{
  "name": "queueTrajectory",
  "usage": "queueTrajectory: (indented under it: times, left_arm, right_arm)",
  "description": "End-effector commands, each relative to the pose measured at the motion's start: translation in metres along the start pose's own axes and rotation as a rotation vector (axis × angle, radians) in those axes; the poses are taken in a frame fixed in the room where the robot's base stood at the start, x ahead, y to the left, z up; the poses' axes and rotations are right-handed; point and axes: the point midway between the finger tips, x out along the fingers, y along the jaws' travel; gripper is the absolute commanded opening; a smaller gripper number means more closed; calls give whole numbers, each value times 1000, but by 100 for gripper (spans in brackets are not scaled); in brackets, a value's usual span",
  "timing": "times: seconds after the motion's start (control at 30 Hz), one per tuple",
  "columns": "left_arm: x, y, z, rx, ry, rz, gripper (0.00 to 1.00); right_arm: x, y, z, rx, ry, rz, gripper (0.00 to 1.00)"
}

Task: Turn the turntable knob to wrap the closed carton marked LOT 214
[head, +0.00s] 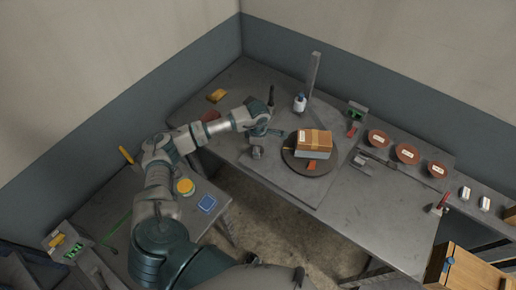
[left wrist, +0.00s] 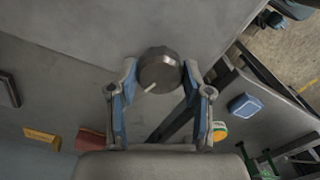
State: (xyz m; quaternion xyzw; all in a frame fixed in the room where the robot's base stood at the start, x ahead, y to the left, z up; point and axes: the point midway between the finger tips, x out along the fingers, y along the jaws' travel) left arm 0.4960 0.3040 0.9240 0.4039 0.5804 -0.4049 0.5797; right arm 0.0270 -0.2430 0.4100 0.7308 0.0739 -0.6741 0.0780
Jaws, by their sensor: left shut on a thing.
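The knob (left wrist: 160,70) is dark grey and round with a white pointer line. It sits between the fingertips of my left gripper (left wrist: 159,80), which is shut on it. In the head view my left gripper (head: 260,136) reaches down to the knob (head: 257,152) at the left of the turntable (head: 290,160). The turntable is a dark round plate. A brown closed carton (head: 313,139) with a pale blue lower part sits on it. Its marking is too small to read. An orange-red piece lies at the turntable's front. My right gripper is not in view.
A post (head: 314,80) and a white bottle (head: 300,103) stand behind the turntable. Several reddish round dishes (head: 407,153) stand to the right. A wooden crate (head: 470,275) is at the lower right. A side table holds a yellow round item (head: 185,187) and a blue square (head: 207,203).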

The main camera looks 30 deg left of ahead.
Motion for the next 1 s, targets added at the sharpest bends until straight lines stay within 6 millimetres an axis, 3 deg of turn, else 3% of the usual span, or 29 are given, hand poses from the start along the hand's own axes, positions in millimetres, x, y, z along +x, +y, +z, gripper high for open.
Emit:
queueTrajectory:
  times: [0.37,1.0]
  left_arm:
    - [-1,2,0,-210,-2,4,14]
    - [-2,2,0,-816,-5,5,15]
  right_arm:
    - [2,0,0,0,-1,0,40]
    - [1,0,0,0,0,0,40]
